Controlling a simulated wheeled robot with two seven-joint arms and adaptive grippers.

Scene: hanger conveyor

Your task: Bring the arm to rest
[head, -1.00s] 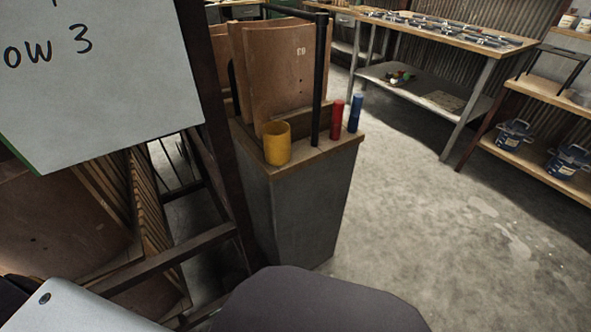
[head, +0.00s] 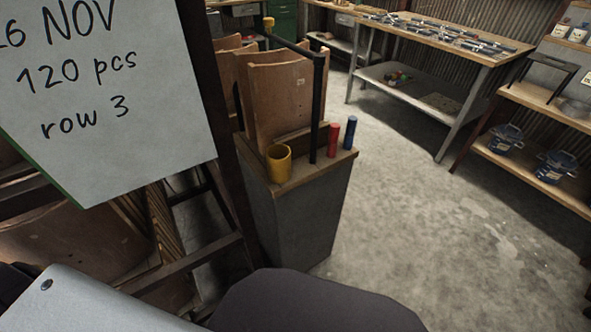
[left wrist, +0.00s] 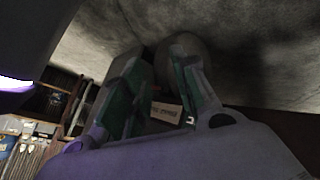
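My left gripper (left wrist: 158,60) shows in the left wrist view. Its two fingers with green pads stand apart with a gap between them, and I see nothing held. A small pale label with print (left wrist: 165,112) shows through the gap. The head view shows neither gripper, only grey and dark parts of my own body along the bottom edge. My right gripper is in no view.
A hand-lettered sign (head: 105,110) hangs close at the left by a dark post. A grey cabinet (head: 308,225) holds a yellow cup (head: 279,164), a red cylinder (head: 333,140) and a blue cylinder (head: 350,132). A workbench (head: 475,48) stands behind. Floor (head: 430,230) is clear at right.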

